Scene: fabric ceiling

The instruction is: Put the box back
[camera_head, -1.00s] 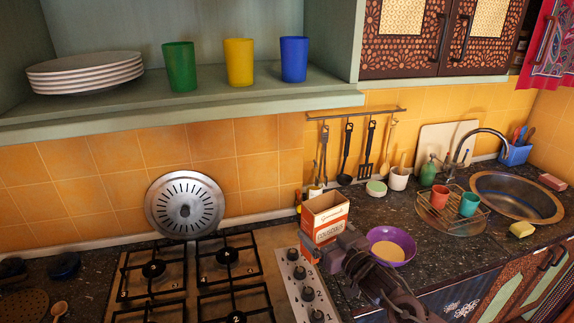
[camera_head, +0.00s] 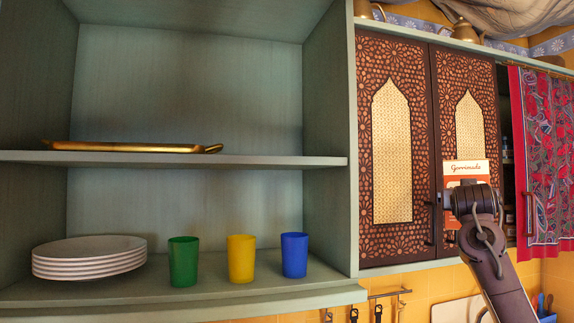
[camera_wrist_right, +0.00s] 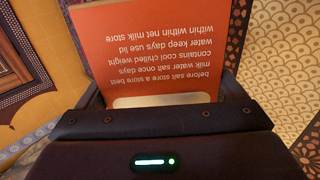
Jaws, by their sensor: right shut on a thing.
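The box (camera_head: 466,168) is orange with a white upper band and dark lettering. It stands roughly upright in my right gripper (camera_head: 470,190), in front of the dark patterned cabinet doors. My gripper and forearm hide its lower part in the head view. In the right wrist view the box's orange face (camera_wrist_right: 155,55) with white text lies between the fingers of the right gripper (camera_wrist_right: 160,98), which is shut on it. My left gripper is not in view.
Left of the doors is an open green shelf unit (camera_head: 230,160). Its upper board carries a gold tray (camera_head: 130,147). Its lower board carries stacked plates (camera_head: 88,258) and green (camera_head: 183,262), yellow (camera_head: 241,259) and blue (camera_head: 294,255) cups. A red curtain (camera_head: 550,150) hangs at right.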

